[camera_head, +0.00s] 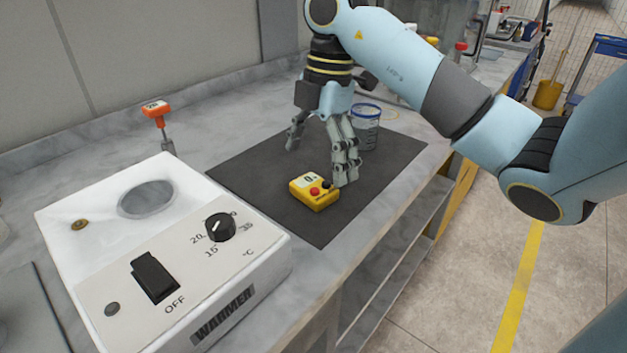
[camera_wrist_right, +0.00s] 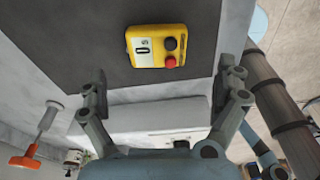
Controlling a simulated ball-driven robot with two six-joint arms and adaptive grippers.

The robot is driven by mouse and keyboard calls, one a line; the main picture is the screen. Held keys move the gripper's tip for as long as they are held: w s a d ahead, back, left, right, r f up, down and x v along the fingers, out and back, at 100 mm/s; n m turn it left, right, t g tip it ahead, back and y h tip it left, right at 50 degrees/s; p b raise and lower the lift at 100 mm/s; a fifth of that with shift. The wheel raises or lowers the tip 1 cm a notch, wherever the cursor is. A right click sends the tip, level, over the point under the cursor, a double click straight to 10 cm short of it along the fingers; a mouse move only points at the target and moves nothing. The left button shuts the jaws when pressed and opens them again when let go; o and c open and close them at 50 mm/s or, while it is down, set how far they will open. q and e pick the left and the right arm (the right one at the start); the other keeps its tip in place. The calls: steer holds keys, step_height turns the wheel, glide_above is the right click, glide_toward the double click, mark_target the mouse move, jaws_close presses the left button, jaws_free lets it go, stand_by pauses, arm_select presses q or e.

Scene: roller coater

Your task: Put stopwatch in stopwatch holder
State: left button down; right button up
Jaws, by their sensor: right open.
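The stopwatch is the yellow box (camera_head: 316,199) with a small display, a red button and a black button. It lies on the dark mat in front of my right gripper (camera_head: 320,158). My right gripper points down over the mat with its fingers spread and nothing between them. In the right wrist view the stopwatch (camera_wrist_right: 148,54) lies on the mat beyond the fingertips (camera_wrist_right: 164,80), apart from them. I cannot pick out the stopwatch holder for certain. My left gripper is not in view.
The white warmer (camera_head: 190,315) with a round well, a knob and a switch stands at the lower left. An orange-headed instrument (camera_head: 156,108) stands behind it. A clear cup (camera_head: 366,132) stands behind my right gripper. The dark mat (camera_head: 262,160) is otherwise mostly clear.

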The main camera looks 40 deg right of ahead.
mark_target(314, 185)
steer(key=f, duration=0.2)
steer(key=f+b, duration=0.1)
steer(key=f, duration=0.1)
steer(key=shift+w+a+f, duration=0.15)
steer(key=shift+w+f, duration=0.05)
steer(key=shift+f, duration=0.2)
steer(key=c, duration=1.5)
